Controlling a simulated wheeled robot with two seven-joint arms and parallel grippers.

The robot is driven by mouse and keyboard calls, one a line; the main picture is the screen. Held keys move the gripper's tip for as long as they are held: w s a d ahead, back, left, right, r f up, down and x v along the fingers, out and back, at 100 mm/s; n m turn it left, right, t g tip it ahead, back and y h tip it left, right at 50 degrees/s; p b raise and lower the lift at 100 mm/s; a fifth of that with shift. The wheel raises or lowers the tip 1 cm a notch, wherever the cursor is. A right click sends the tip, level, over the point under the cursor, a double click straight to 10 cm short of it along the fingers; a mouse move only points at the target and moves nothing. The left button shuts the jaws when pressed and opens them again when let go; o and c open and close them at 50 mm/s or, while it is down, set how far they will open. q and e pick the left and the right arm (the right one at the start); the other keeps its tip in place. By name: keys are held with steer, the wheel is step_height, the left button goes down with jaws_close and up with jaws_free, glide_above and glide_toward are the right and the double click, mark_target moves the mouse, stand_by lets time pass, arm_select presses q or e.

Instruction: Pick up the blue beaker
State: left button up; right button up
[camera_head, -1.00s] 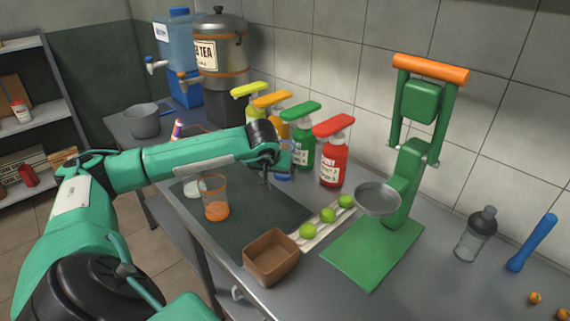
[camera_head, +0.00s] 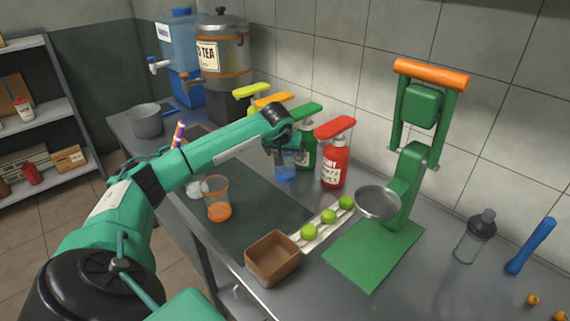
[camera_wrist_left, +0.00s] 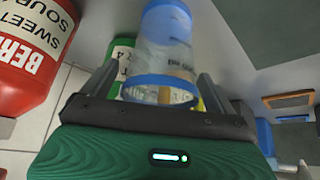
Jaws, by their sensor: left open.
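The blue beaker (camera_head: 285,172) is a clear cup with blue bands, standing at the back of the dark mat near the pump bottles. My left gripper (camera_head: 284,156) is over it in the head view, and the gripper partly hides its upper part. In the left wrist view the beaker (camera_wrist_left: 168,45) lies between the two spread fingers of the left gripper (camera_wrist_left: 158,72). The fingers are open and I cannot tell if either touches it. My right gripper is not in view.
A red pump bottle (camera_head: 334,165) and a green one (camera_head: 308,145) stand close by the beaker. An orange beaker (camera_head: 217,200) stands on the mat (camera_head: 262,208). A brown box (camera_head: 272,258), limes (camera_head: 328,216) and the green press (camera_head: 405,180) are nearer right.

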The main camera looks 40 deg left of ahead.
arm_select(q)
steer(key=shift+w+a+f, duration=0.2)
steer(key=shift+w+f, duration=0.1)
steer(key=shift+f, duration=0.2)
steer(key=c, duration=1.2)
steer(key=shift+s+r, duration=0.1)
steer(key=shift+r, duration=0.05)
